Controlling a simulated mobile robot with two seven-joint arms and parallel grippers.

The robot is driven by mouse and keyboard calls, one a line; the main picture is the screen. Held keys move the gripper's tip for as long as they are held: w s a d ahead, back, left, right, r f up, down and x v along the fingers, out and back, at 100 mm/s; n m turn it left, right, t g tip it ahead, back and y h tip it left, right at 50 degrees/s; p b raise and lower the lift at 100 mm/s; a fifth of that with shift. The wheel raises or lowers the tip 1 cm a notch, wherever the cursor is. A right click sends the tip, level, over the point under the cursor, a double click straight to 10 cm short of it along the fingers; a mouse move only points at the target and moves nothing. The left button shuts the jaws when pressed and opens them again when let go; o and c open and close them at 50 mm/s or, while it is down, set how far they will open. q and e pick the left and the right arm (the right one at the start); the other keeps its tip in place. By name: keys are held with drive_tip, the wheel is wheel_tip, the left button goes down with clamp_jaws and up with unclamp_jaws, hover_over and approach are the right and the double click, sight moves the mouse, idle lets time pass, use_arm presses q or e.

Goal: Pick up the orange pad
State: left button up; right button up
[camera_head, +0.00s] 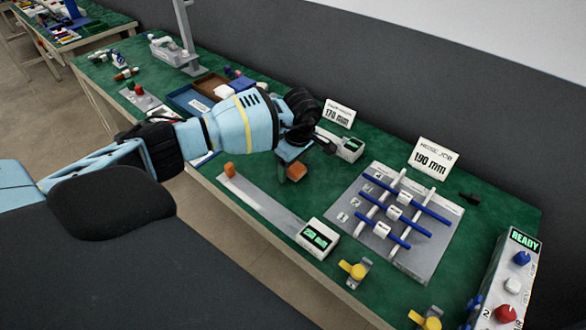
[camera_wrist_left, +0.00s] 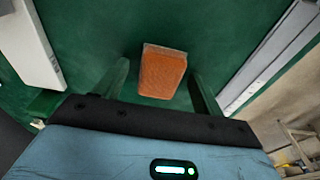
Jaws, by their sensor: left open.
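An orange pad (camera_head: 297,171) lies on the green table top below my left gripper (camera_head: 291,155). In the left wrist view the orange pad (camera_wrist_left: 162,74) sits between the two fingers of the left gripper (camera_wrist_left: 160,80), with green showing on both sides of it. The left gripper is open and apparently not touching the pad. Its height above the pad is hard to judge. A second, smaller orange block (camera_head: 229,170) stands at the far end of a long grey strip. My right gripper is not in view.
The grey strip (camera_head: 262,205) runs to a display box (camera_head: 318,237) in front. Another display box (camera_head: 346,147) stands behind the gripper. A grey board with blue rods (camera_head: 428,254) lies to the right, and trays (camera_head: 190,100) to the left.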

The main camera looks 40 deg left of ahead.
sight(294, 165)
use_arm(q)
drive_tip(key=c, duration=1.1)
drive_tip(key=shift+o, duration=0.2)
drive_tip(key=shift+r, duration=0.1)
drive_tip(key=shift+r, duration=0.55)
wheel_tip(294, 165, up, 2)
drive_tip(key=shift+r, duration=0.25)
drive_tip(key=s+d, duration=0.2)
drive_tip(key=s, duration=0.2)
drive_tip(key=s+d, duration=0.2)
drive_tip(key=s, duration=0.3)
drive_tip(key=s+d+r, duration=0.1)
drive_tip(key=s+d, duration=0.1)
drive_tip(key=s, duration=0.3)
drive_tip(key=shift+s+d+r, duration=0.1)
drive_tip(key=shift+s+d, duration=0.15)
drive_tip(key=shift+d, duration=0.15)
